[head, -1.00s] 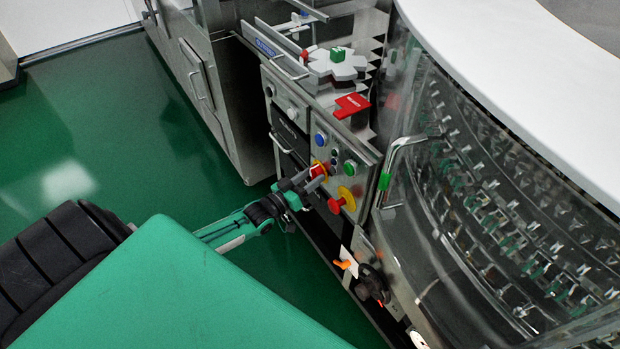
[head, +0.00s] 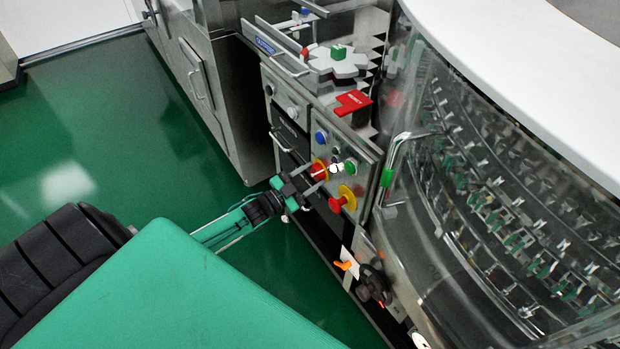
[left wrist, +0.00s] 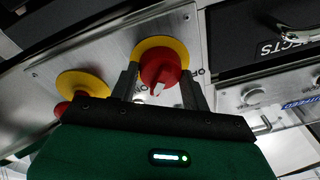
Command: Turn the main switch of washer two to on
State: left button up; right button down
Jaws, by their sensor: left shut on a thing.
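The main switch (head: 319,170) is a red rotary knob on a yellow disc, on the washer's grey control panel. In the left wrist view, the red knob (left wrist: 160,66) has a white pointer aimed down at the picture. Lettering beside the disc is partly hidden by my fingers. My left gripper (head: 315,180) has its two fingers on either side of the knob and is shut on it; it also shows in the left wrist view (left wrist: 163,85). A small lamp (head: 336,168) beside the switch glows white. My right gripper is not in view.
A second red knob on a yellow disc (head: 342,199) sits close below the switch. Blue (head: 320,137) and green (head: 350,165) buttons are nearby. A metal door handle (head: 394,165) juts out at right. The green floor (head: 120,150) at left is clear.

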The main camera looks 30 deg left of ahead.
pick_arm(q)
jog(key=shift+m, duration=0.4)
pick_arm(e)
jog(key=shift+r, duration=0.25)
pick_arm(q)
jog(key=shift+m, duration=0.4)
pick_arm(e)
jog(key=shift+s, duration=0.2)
pick_arm(q)
jog(key=o, duration=0.9)
jog(key=shift+o, duration=0.4)
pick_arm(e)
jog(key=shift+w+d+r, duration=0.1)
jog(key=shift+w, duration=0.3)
pick_arm(q)
jog(key=shift+s+a, duration=0.1)
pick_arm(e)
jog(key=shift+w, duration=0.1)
